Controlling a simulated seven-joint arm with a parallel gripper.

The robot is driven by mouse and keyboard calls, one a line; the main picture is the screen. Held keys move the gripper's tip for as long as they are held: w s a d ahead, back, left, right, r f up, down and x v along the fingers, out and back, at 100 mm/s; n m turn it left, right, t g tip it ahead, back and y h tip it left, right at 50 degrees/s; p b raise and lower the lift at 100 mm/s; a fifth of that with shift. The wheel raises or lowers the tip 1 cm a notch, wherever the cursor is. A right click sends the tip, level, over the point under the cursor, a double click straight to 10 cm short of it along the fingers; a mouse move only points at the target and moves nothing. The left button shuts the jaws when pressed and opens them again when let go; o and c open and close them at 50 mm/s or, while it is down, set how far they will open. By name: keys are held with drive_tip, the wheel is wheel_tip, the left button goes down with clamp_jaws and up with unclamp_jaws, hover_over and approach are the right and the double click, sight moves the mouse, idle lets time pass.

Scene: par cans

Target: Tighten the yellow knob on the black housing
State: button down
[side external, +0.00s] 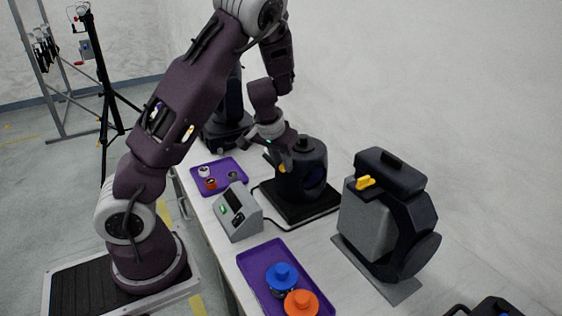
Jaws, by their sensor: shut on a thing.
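A black housing (307,178) stands on a flat black base near the middle of the table. My gripper (281,162) reaches down to its left side and is shut on a small yellow knob (282,169). The fingers cover most of this knob, so its turn and seating cannot be told. A second dark housing with a grey front (367,228) stands to the right. It has a clear yellow knob (366,182) near its top, apart from my gripper.
A grey box with a green display (238,212) stands left of the black base. A purple tray (262,262) holds a blue part (282,277) and an orange part (301,303). A smaller purple tray (236,165) holds small parts. A dark object (495,307) is at lower right.

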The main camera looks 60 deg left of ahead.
drive_tip(key=shift+w+d+f+m+g+y, duration=0.15)
drive_tip(key=shift+d+m+g+y, duration=0.3)
drive_tip(key=shift+y, duration=0.8)
drive_tip(key=shift+f+m+g+y, duration=0.15)
drive_tip(key=shift+g+y, duration=0.45)
drive_tip(key=shift+y, duration=0.7)
drive_tip(key=shift+w+d+f+m+g+y, duration=0.1)
drive_tip(key=shift+d+m+g+y, duration=0.35)
drive_tip(key=shift+y, duration=0.8)
drive_tip(key=shift+a+f, duration=0.1)
drive_tip(key=shift+a, duration=0.1)
drive_tip(key=c, duration=1.3)
unclamp_jaws()
drive_tip(key=shift+o, duration=0.2)
drive_tip(key=v, duration=0.7)
